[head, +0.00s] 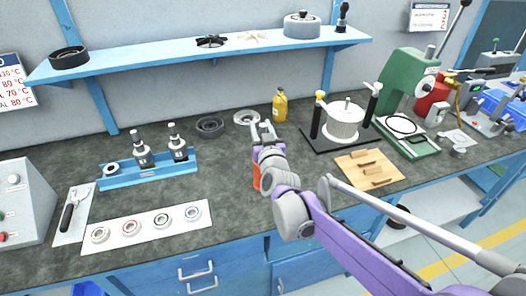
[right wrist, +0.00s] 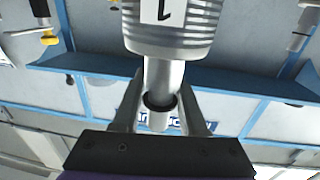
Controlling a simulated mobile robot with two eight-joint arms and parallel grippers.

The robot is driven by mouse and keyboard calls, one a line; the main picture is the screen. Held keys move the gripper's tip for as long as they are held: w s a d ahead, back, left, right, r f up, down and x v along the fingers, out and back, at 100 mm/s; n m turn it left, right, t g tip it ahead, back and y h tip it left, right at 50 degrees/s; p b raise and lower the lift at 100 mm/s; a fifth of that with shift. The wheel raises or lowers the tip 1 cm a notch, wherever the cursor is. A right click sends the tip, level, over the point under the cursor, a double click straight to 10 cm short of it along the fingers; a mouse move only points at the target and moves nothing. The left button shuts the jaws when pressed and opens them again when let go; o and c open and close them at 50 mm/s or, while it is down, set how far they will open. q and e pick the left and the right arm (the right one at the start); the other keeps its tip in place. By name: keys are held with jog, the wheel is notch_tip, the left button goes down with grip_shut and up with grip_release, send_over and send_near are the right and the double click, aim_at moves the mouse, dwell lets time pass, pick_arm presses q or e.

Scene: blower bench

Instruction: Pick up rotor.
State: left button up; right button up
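My right gripper (head: 263,130) reaches over the middle of the bench, its fingers pointing toward the wall. In the right wrist view, its two fingers (right wrist: 162,103) stand on either side of a silver shaft (right wrist: 163,78). The shaft joins a pale ribbed body (right wrist: 172,28) with a black mark on a white label. This looks like the rotor. I cannot tell whether the fingers press on the shaft. In the head view the gripper and wrist mostly hide this spot; an orange-red piece (head: 256,178) shows beside the wrist. My left gripper is out of view.
A yellow bottle (head: 280,105) and a pale ring (head: 246,117) stand close behind the gripper. A blue rack (head: 150,175) with two spindles is left, a ring mat (head: 145,232) in front. A wooden board (head: 352,170) and posted fixture (head: 343,120) are right. A shelf (head: 150,58) runs above.

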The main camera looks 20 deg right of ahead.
grip_shut()
dwell(1.1)
